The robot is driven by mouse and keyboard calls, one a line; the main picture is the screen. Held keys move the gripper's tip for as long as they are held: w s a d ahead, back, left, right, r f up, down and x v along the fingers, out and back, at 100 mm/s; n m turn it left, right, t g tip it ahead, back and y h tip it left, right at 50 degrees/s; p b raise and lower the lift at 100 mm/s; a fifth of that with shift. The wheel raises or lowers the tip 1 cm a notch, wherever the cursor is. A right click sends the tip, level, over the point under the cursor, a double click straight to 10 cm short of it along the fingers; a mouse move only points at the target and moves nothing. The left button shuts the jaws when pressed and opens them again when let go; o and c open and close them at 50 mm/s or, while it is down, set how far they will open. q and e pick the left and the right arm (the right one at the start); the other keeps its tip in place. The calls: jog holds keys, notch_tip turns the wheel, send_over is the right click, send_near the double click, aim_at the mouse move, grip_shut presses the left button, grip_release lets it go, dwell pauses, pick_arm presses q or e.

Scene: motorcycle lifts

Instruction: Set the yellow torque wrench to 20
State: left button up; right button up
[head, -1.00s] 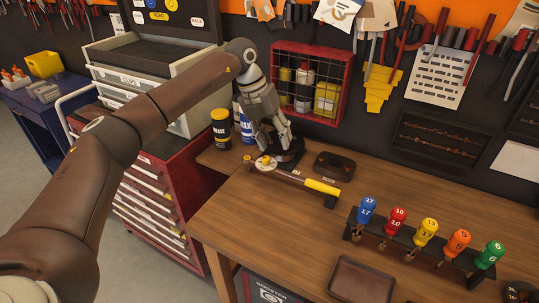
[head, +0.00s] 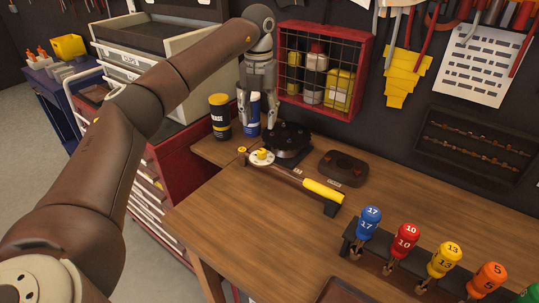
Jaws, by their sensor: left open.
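The torque wrench lies on the wooden bench. Its yellow handle (head: 323,192) rests on a dark block, and its other end has a round white dial (head: 262,158) with a yellow knob in the middle. The dial's numbers are too small to read. My left gripper (head: 257,126) is open, pointing down with nothing between its fingers. In the picture it is above and behind the dial, in front of the blue and white can, and apart from the wrench. My right gripper is not in view.
A black round stand (head: 290,138) is just behind the wrench, with a dark oval tray (head: 343,167) to its right. A black and yellow can (head: 220,116) stands at the back left. A rack (head: 400,268) holds numbered screwdrivers. The bench front (head: 250,225) is clear.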

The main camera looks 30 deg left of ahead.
aim_at(262, 151)
pick_arm(q)
notch_tip(262, 151, down, 10)
jog(key=shift+w+r+p, duration=0.1)
jog(key=shift+p, duration=1)
jog(key=shift+f, duration=0.65)
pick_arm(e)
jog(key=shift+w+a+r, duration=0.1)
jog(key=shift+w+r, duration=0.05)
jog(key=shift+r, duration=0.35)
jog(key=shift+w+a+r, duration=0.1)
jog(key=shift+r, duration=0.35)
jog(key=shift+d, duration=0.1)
pick_arm(q)
jog(key=shift+c, duration=0.6)
grip_shut()
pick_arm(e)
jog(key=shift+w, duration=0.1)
